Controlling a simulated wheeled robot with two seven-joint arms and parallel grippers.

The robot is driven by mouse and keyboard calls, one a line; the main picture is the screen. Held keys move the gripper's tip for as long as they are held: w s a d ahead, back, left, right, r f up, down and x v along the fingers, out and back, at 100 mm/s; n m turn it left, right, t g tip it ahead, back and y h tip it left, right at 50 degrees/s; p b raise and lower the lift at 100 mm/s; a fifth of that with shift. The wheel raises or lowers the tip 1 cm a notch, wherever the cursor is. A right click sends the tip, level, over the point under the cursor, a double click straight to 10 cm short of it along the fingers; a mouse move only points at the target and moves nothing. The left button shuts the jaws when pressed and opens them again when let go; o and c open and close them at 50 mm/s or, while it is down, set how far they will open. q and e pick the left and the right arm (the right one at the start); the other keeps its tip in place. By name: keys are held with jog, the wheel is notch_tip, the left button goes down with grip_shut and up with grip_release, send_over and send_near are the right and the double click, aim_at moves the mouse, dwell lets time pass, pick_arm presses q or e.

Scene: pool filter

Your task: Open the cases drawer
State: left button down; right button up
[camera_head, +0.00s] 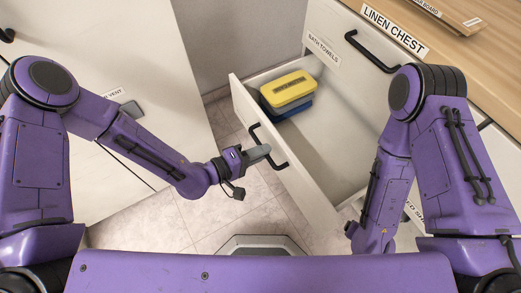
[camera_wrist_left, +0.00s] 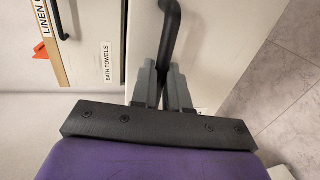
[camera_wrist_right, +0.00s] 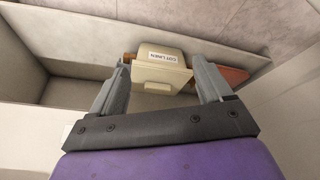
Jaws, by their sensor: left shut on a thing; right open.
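A white drawer (camera_head: 300,185) stands pulled out from the linen chest; its own label is not readable. My left gripper (camera_head: 262,153) is shut on its black bar handle (camera_head: 282,164); the left wrist view shows the handle (camera_wrist_left: 171,30) between the fingers. Inside the drawer, a yellow case (camera_head: 288,90) lies on a blue case (camera_head: 292,111). My right gripper (camera_wrist_right: 160,63) is open and empty. In the right wrist view, a cream case (camera_wrist_right: 161,72) labelled COT LINEN appears beyond its fingers; contact is unclear. The right fingers are hidden in the head view.
Above the open drawer is a drawer front labelled BATH TOWELS (camera_head: 323,48), with a black handle (camera_head: 370,52). The wooden top (camera_head: 478,62) carries a board. A white cabinet (camera_head: 110,60) stands at left. Tiled floor (camera_head: 215,215) shows between them.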

pick_arm(q)
jog(key=shift+s, duration=0.15)
jog(key=c, duration=1.1)
grip_release()
jog(key=shift+c, duration=0.2)
jog(key=p+v, duration=0.1)
jog(key=v, duration=0.9)
jog(key=shift+a, duration=0.15)
jog(key=shift+s, duration=0.1)
